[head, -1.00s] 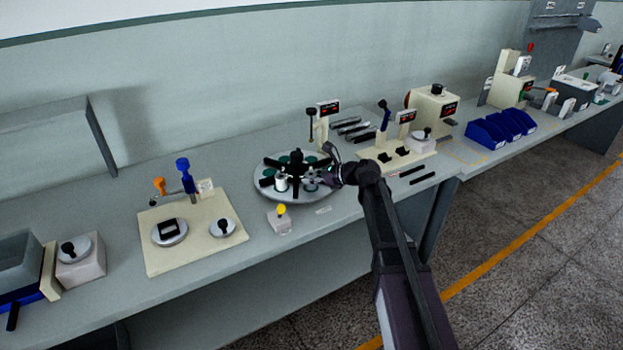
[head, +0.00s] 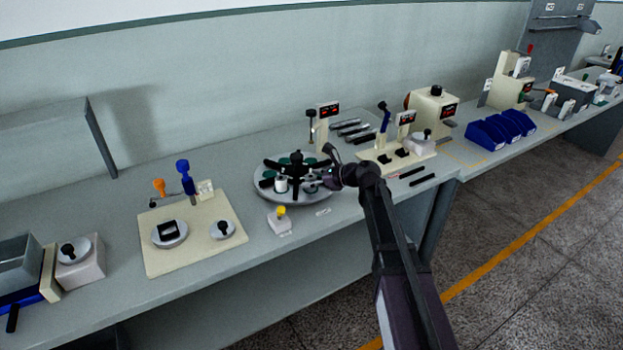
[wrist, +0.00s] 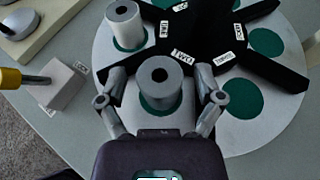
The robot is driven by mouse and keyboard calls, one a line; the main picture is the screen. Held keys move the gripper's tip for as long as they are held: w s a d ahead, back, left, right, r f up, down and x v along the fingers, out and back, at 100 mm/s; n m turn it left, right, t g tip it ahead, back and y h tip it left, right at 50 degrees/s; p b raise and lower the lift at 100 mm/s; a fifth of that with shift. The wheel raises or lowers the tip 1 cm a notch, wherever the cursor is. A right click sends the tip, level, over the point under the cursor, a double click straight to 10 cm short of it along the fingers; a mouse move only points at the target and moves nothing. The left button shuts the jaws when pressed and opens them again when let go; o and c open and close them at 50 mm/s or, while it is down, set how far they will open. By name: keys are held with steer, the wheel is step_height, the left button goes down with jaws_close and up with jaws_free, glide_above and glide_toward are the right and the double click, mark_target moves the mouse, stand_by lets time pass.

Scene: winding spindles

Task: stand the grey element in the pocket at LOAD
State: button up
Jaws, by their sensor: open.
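A grey cylindrical element (wrist: 160,84) with a dark hole in its top stands upright on a green pocket of the round turntable (wrist: 115,85). In the head view it shows small (head: 310,186) beside my gripper. My gripper (wrist: 162,100) is open, with one finger on each side of this element; whether they touch it I cannot tell. A second, paler cylinder (wrist: 125,22) stands upright in another green pocket at upper left, also seen in the head view (head: 281,184).
Empty green pockets (wrist: 243,98) lie to the right on the turntable. A small block with a yellow knob (head: 281,218) stands in front of it. A cream plate with dials (head: 195,240) is at left, and a display post (head: 326,118) stands behind.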

steer(key=p+v, duration=0.4)
steer(key=v, duration=0.7)
steer(key=shift+d+r, duration=0.15)
steer(key=shift+d, duration=0.2)
steer(key=shift+s, duration=0.1)
steer(key=s+d+f+n+g+h, duration=0.1)
steer(key=s+d+f+n+h, duration=0.2)
steer(key=s+n, duration=0.4)
steer(key=s+d+f+n+g+h, duration=0.2)
steer(key=s+d+f+n+h, duration=0.2)
steer(key=s+n, duration=0.3)
steer(key=s+d+f+n+g+h, duration=0.2)
steer(key=s+d+f+n+h, duration=0.2)
steer(key=s+n, duration=0.4)
steer(key=shift+d+f+h, duration=0.25)
steer(key=shift+d+h, duration=0.55)
steer(key=shift+d, duration=0.1)
